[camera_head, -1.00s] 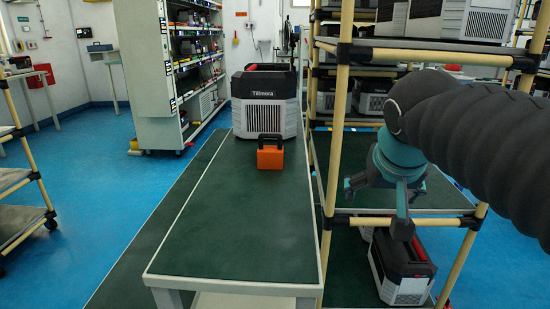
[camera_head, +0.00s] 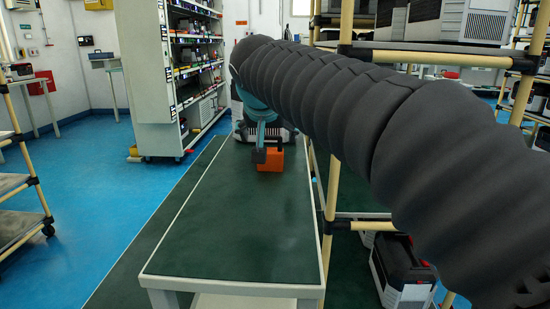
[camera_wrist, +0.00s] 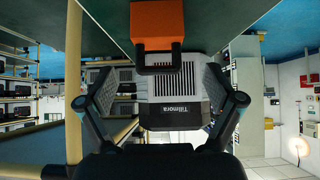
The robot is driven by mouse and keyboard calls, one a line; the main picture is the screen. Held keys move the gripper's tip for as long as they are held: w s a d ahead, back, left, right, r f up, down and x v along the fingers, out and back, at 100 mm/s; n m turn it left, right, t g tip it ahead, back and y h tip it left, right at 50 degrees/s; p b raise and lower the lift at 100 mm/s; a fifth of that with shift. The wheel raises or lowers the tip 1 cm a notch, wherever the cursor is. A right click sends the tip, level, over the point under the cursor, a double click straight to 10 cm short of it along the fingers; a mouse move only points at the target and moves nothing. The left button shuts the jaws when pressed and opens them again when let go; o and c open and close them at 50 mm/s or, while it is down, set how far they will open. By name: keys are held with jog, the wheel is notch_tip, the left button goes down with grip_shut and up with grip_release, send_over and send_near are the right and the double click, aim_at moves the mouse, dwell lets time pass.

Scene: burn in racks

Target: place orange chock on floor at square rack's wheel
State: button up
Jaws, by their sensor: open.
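The orange chock (camera_head: 271,160), a block with a dark handle, stands on the green-topped table (camera_head: 215,235), near its far end. In the wrist view the chock (camera_wrist: 158,22) is at the top centre, its handle hanging toward the picture middle. My gripper (camera_wrist: 161,88) is open and empty, its two pads apart on either side of the view. In the head view my gripper (camera_head: 259,154) is at the chock's left side, partly hidden by my arm. I cannot tell whether it touches.
A black and grey Tillmora case (camera_wrist: 175,105) stands behind the chock, mostly covered by my arm in the head view. A yellow-post rack (camera_head: 333,200) borders the table on the right. Blue floor (camera_head: 100,180) there is clear.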

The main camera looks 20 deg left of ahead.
aim_at(270, 149)
jog(key=shift+x, duration=4.3)
jog(key=shift+s+d, duration=0.1)
jog(key=shift+s, duration=0.05)
jog(key=c, duration=1.6)
jog(key=shift+r+p, duration=1.95)
jog(key=shift+r, duration=7)
